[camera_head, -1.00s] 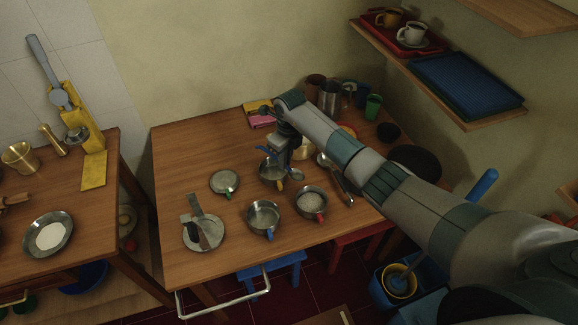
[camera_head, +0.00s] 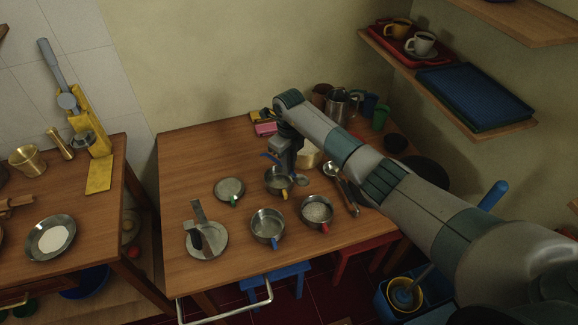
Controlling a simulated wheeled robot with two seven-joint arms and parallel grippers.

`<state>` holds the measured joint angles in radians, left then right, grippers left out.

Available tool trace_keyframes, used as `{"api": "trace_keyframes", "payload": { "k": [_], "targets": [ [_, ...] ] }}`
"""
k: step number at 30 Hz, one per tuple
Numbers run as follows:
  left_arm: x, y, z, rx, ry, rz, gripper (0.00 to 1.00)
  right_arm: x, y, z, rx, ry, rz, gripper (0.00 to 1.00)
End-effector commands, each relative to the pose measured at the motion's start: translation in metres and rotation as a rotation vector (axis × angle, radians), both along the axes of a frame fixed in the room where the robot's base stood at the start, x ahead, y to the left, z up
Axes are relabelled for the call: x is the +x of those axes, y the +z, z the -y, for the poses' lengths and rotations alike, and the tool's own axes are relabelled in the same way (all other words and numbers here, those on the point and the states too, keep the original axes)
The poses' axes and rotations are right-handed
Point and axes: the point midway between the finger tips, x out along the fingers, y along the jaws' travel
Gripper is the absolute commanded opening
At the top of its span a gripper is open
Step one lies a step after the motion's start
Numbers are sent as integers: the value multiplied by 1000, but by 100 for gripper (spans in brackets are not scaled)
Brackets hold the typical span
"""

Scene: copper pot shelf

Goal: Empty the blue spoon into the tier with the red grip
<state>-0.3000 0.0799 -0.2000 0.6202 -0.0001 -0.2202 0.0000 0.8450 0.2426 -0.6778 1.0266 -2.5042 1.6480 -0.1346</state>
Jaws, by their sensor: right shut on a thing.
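The tier with the red grip (camera_head: 317,210) is a round metal pan on the wooden table, with pale grainy contents and its grip toward the front. My right gripper (camera_head: 284,168) is shut on the blue spoon (camera_head: 268,157), whose blue handle sticks out to the left of the jaws. A small metal bowl shows just right of the jaws and seems to be the spoon's; its contents are too small to tell. The gripper is over or just behind the tier with the yellow grip (camera_head: 279,190), behind and left of the red-grip tier. My left gripper is not in view.
A tier with a blue grip (camera_head: 266,223) stands left of the red one. A green-grip lid or shallow tier (camera_head: 229,188) is farther left. A ladle (camera_head: 343,190) lies to the right. Cups and canisters (camera_head: 340,106) crowd the back right.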

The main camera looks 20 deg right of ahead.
Motion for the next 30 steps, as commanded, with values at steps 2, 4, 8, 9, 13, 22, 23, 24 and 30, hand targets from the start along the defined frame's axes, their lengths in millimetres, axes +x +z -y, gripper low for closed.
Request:
{"api": "trace_keyframes", "payload": {
  "k": [2,4,8,9,13,22,23,24,30],
  "targets": [
    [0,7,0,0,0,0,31,1,11,1,0,0,1,0],
    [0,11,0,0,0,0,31,1,16,1,-1,-2,2,0],
    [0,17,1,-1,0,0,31,0,27,0,0,0,1,0],
    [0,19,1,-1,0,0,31,0,30,0,0,0,1,0],
    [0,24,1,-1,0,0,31,0,41,0,0,-1,1,0],
    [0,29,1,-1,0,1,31,0,50,0,0,-1,0,0],
    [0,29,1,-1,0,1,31,0,50,0,0,-1,0,0],
    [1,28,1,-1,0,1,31,0,50,0,0,-1,0,0],
    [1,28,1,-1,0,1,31,0,50,0,0,-1,0,0]
  ]
}}
